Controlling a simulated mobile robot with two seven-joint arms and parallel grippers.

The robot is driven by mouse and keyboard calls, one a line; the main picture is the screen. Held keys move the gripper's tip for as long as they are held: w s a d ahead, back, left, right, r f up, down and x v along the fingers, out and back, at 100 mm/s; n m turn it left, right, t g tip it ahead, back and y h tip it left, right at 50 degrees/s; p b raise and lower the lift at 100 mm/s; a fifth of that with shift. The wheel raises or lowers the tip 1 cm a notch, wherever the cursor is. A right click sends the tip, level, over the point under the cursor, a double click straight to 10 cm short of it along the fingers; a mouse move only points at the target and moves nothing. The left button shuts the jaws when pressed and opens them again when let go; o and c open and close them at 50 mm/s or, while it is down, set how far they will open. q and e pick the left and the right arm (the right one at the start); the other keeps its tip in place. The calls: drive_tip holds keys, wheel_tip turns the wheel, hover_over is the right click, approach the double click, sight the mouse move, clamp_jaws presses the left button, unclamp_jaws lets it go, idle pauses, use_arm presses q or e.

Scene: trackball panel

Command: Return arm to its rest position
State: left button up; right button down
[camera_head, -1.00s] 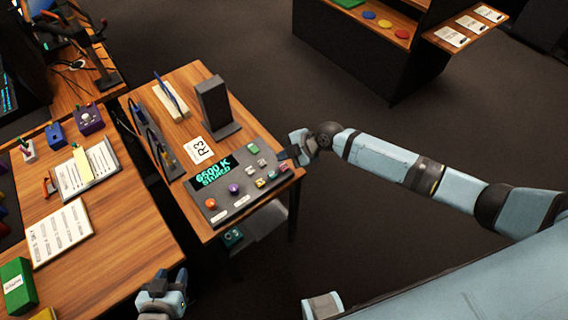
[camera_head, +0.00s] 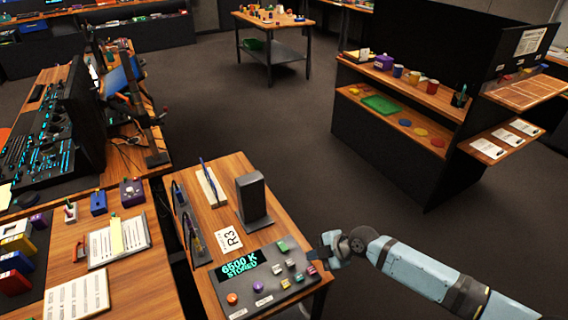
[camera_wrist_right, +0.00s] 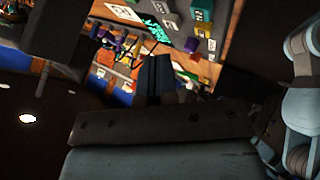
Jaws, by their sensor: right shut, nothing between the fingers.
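My right arm comes in from the lower right in the head view. Its gripper (camera_head: 316,263) is shut and empty at the right edge of the grey control panel (camera_head: 262,306). I cannot tell whether it touches the panel. The panel's display (camera_head: 240,267) reads "6500 K STORED" in green-blue letters. An orange ball (camera_head: 232,299), a purple ball (camera_head: 258,286) and several small coloured buttons are on it. In the right wrist view the dark fingers (camera_wrist_right: 154,74) are together, with the tilted panel and its buttons beyond them. My left gripper is out of view.
The panel's wooden table (camera_head: 200,178) also bears a dark upright block (camera_head: 252,200) and an R3 card (camera_head: 229,238). A desk with papers (camera_head: 78,300) stands at the left. A shelf unit (camera_head: 385,150) stands at the upper right. Open floor lies between.

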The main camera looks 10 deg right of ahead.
drive_tip(key=s+a+m+t+h+p, duration=0.25)
drive_tip(key=s+m+t, duration=0.25)
drive_tip(key=s+m, duration=0.9)
drive_tip(key=s+d+m+h, duration=0.1)
drive_tip(key=s+d+m, duration=0.1)
drive_tip(key=s, duration=0.3)
drive_tip(key=s+d+m+t+h, duration=0.1)
drive_tip(key=s+d+m, duration=0.1)
drive_tip(key=s, duration=0.3)
drive_tip(key=shift+d+r+t, duration=0.15)
drive_tip(key=shift+d+t, duration=0.15)
drive_tip(key=shift+d, duration=0.6)
drive_tip(key=shift+a+h, duration=0.15)
drive_tip(key=shift+h, duration=0.1)
